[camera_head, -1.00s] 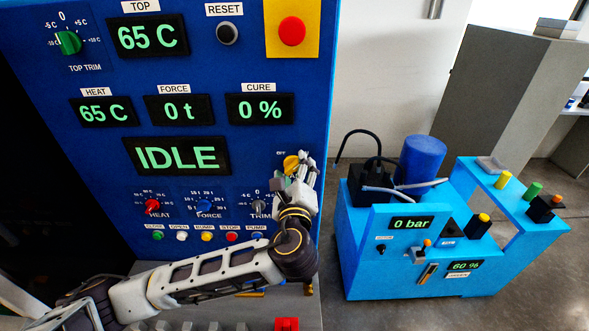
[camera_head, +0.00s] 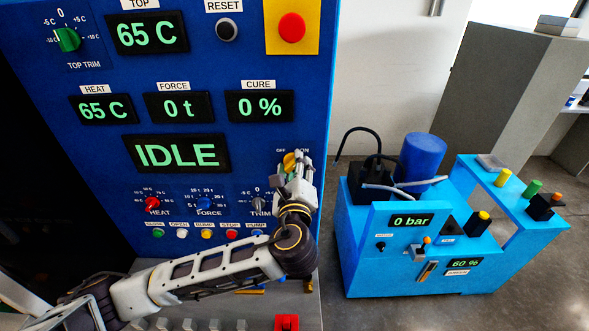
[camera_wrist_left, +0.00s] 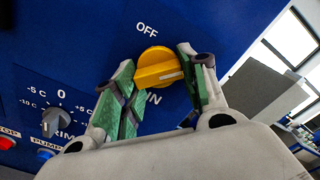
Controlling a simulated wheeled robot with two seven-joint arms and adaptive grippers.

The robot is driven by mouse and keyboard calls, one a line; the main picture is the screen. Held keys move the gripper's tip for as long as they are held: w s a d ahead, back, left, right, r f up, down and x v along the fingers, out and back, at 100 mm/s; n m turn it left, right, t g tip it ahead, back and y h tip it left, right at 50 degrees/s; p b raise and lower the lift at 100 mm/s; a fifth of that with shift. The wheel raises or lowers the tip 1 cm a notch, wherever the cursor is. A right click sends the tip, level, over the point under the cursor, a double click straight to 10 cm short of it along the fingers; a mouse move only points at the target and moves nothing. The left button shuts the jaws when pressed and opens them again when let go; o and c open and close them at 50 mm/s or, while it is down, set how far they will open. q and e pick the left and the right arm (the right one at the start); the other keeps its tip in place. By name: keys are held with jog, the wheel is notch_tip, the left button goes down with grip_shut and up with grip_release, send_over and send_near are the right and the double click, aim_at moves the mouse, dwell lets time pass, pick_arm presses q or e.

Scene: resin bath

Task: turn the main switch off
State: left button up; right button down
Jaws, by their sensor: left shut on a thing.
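The main switch is a yellow rotary knob (camera_head: 290,160) at the lower right of the blue panel, with OFF and ON labels above it in the head view. In the left wrist view the knob (camera_wrist_left: 156,66) sits between the green-padded fingers, with OFF above it and ON partly hidden below. A pale mark on the knob lies on its right side there, between the two labels. My left gripper (camera_head: 298,163) is at the panel, shut on the knob; it also shows in the left wrist view (camera_wrist_left: 158,62). My right gripper is out of view.
The TRIM dial (camera_wrist_left: 54,122) and the PUMP button (camera_wrist_left: 47,154) lie left of the fingers. A red emergency button (camera_head: 292,28) is higher on the panel. The display (camera_head: 178,154) reads IDLE. A light-blue pump unit (camera_head: 400,270) stands to the right.

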pick_arm(q)
jog(key=shift+r+n+b, duration=0.15)
jog(key=shift+n+b, duration=1.9)
jog(key=shift+n, duration=2)
jog(key=shift+r+n+b, duration=0.1)
jog(key=shift+n+b, duration=1.9)
jog(key=shift+n, duration=2.05)
jog(key=o, duration=1)
jog(key=shift+r, duration=0.1)
